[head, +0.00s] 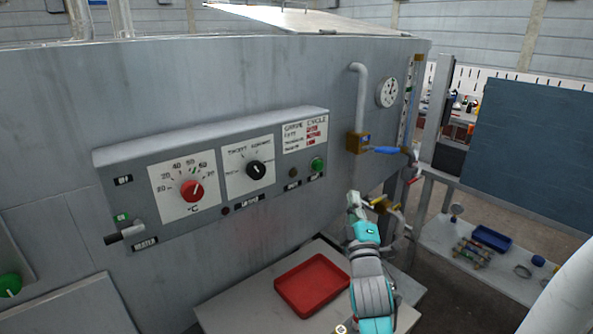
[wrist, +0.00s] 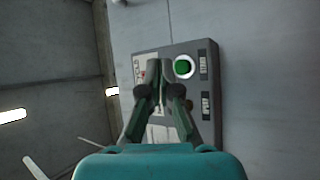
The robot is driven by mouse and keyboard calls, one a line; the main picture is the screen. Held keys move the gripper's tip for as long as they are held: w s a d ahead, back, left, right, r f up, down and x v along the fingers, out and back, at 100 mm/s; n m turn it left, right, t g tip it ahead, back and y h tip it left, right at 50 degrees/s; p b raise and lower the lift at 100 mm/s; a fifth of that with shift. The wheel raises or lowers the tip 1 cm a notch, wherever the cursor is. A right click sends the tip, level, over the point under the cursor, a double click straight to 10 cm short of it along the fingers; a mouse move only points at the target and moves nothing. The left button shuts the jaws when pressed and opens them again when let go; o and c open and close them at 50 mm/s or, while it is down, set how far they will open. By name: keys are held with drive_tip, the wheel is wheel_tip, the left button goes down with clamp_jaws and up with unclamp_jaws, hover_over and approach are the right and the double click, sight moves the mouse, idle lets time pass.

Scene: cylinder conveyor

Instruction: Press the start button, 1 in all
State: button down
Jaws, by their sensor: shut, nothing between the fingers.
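The green start button (head: 317,165) is a round knob at the right end of the grey control panel (head: 118,158), on the large grey tank. In the wrist view the green button (wrist: 184,67) has a pale ring and sits beside a dark label that reads START. My gripper (head: 354,197) is to the right of and below the button in the head view. In the wrist view my gripper (wrist: 159,66) has its fingertips together and empty, just left of the button in the picture. I cannot tell the gap to the panel.
A red knob (head: 192,190) and a black knob (head: 256,169) are on the panel. A pipe with a blue-handled valve (head: 385,150) rises right of it. A red tray (head: 313,283) lies on a table below. Another green button (head: 10,285) is at the far left.

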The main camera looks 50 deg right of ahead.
sight(319, 166)
drive_tip(key=r, duration=0.2)
drive_tip(key=d+r, duration=0.1)
drive_tip(key=shift+w+r+h, duration=0.1)
drive_tip(key=shift+w+h, duration=0.25)
drive_tip(key=shift+h, duration=0.05)
drive_tip(key=w+d, duration=0.2)
drive_tip(key=w, duration=0.6)
drive_tip(key=shift+w, duration=0.3)
drive_tip(key=shift+w, duration=0.15)
idle(1.2)
drive_tip(key=shift+w, duration=0.25)
drive_tip(key=shift+w+d, duration=0.1)
drive_tip(key=shift+w, duration=0.4)
idle(0.9)
drive_tip(key=shift+s, duration=0.1)
drive_tip(key=shift+s+a, duration=0.2)
drive_tip(key=shift+s, duration=0.6)
